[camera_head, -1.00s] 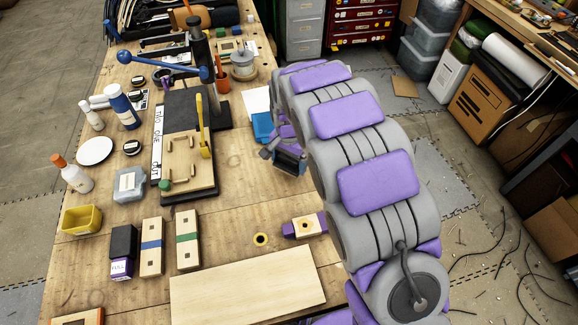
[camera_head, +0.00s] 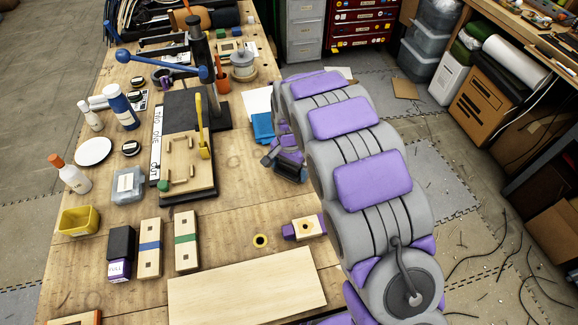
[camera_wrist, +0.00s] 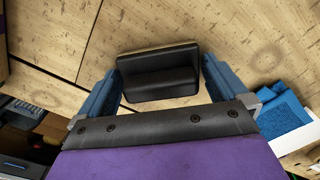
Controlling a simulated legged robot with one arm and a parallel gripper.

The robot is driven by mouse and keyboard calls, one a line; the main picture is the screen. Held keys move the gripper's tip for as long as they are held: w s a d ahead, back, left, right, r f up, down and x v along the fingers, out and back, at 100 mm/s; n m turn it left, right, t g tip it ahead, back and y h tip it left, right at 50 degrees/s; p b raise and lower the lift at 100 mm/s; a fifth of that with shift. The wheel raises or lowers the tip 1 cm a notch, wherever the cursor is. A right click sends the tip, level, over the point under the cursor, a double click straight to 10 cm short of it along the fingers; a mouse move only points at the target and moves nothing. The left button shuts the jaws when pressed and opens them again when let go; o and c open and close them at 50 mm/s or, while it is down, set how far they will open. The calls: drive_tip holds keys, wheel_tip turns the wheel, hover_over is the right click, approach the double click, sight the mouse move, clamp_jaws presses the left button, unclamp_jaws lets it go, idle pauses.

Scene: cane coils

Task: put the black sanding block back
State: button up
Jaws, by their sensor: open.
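The black sanding block (camera_wrist: 158,75) shows in the wrist view on the bare wooden bench. It is dark, with a raised ridge and a pale strip along its far edge. My gripper (camera_wrist: 160,70) is open, with a blue finger on either side of the block. The fingers are very close to its ends; I cannot tell whether they touch. In the head view my gripper (camera_head: 284,170) is low over the right side of the bench, and I cannot make out the block there.
A blue cloth (camera_head: 263,127) on white sheets lies just behind my gripper. A black board with a wooden jig (camera_head: 184,165) is to the left.

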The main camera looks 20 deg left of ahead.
drive_tip(key=shift+r, duration=0.15)
wheel_tip(320, 180, up, 12)
drive_tip(key=p, duration=0.2)
drive_tip(key=shift+p, duration=0.35)
drive_tip(key=shift+d, duration=0.1)
drive_tip(key=s+d+r, duration=0.5)
drive_tip(key=d, duration=0.5)
drive_tip(key=s+d+r, duration=0.4)
drive_tip(key=d, duration=0.5)
drive_tip(key=s+d+n+g, duration=0.1)
drive_tip(key=s+d, duration=0.5)
drive_tip(key=s, duration=0.6)
drive_tip(key=s+d+n, duration=0.1)
drive_tip(key=s+d, duration=0.4)
drive_tip(key=s, duration=0.7)
drive_tip(key=shift+s+d+r+n+g, duration=0.25)
drive_tip(key=shift+d+r+n+g, duration=0.1)
drive_tip(key=shift+r+g, duration=0.1)
